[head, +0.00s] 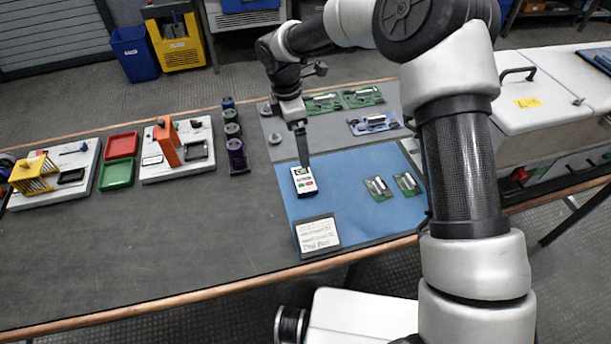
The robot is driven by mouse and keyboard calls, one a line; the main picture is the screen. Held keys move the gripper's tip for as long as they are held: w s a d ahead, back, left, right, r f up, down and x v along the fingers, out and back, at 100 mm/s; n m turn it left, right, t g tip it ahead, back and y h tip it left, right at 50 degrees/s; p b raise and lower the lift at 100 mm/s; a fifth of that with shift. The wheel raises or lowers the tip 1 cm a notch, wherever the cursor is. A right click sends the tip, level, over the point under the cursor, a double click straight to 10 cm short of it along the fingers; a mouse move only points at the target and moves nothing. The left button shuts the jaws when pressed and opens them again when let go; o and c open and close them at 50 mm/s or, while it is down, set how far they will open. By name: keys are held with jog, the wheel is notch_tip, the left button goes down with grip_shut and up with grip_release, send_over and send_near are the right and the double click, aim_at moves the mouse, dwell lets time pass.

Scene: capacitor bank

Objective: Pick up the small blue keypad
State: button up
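A small handheld device (304,187) with a pale face, dark edges and green and red marks lies on the blue mat (345,209). It is the most keypad-like thing in view, but its face does not look blue. My gripper (304,162) points down with its dark fingers just above the far end of this device. The fingers show as one narrow dark bar, so the gap between them is hidden. I cannot tell if they touch the device. A blue circuit board (374,123) lies on the grey mat (290,152) behind.
A card with writing (318,234) lies near the front edge. Green boards (377,189) lie to the right. Dark spools (236,155), red (121,145) and green (116,174) trays and white fixtures (178,166) stand left. The bench's front left (150,250) is clear.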

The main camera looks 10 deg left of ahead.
send_over(304, 178)
jog(key=f, duration=1)
jog(key=shift+s+a+f+b, duration=0.15)
jog(key=shift+s+a+b, duration=0.1)
jog(key=shift+s+b, duration=0.05)
jog(key=shift+w+d+f, duration=0.1)
jog(key=shift+w+f, duration=0.05)
jog(key=shift+f, duration=2.5)
jog(key=c, duration=1.1)
jog(key=shift+r, duration=5.05)
